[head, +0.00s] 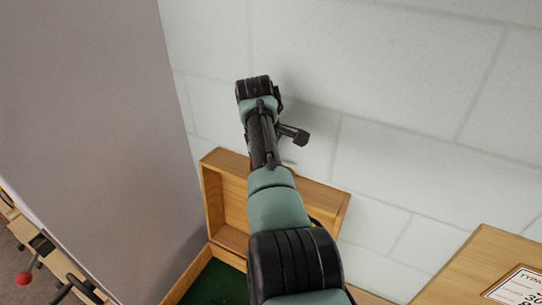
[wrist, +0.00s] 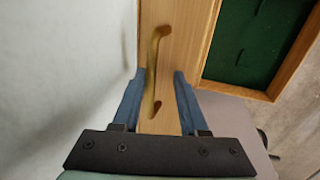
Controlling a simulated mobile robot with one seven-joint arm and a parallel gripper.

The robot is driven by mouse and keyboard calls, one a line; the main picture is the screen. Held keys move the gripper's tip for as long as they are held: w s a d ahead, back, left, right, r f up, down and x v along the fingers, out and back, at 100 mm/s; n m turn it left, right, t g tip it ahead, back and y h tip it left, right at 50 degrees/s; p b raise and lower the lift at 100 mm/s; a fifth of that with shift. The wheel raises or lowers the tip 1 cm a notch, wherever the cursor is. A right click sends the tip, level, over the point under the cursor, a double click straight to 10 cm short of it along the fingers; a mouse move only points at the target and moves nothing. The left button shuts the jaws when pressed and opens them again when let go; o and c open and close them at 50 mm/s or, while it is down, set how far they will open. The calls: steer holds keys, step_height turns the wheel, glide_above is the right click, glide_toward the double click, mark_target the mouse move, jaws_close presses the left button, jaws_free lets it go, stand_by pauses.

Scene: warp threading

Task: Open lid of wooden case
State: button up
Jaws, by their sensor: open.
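The wooden case (head: 186,279) has a green-lined inside and stands against the wall in the head view. Its lid (head: 237,193) stands raised at the back, hollow inside facing me, close to the wall. My arm covers the middle of the lid and part of the case. In the wrist view, a curved brass handle (wrist: 153,62) sits on the lid's wooden face (wrist: 180,45). My gripper (wrist: 157,78) is open, its two blue fingers on either side of the handle. I cannot tell whether either finger touches it. The fingers are hidden in the head view.
A pale block wall (head: 400,100) stands right behind the lid. A grey panel (head: 90,110) rises at the left. A wooden board with a printed label (head: 517,289) is at the lower right. A red knob (head: 24,280) shows at the lower left.

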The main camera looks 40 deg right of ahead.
steer(key=shift+r, duration=0.15)
steer(key=b+v, duration=0.4)
steer(key=v, duration=0.8)
steer(key=shift+r, duration=0.4)
steer(key=shift+a, duration=0.1)
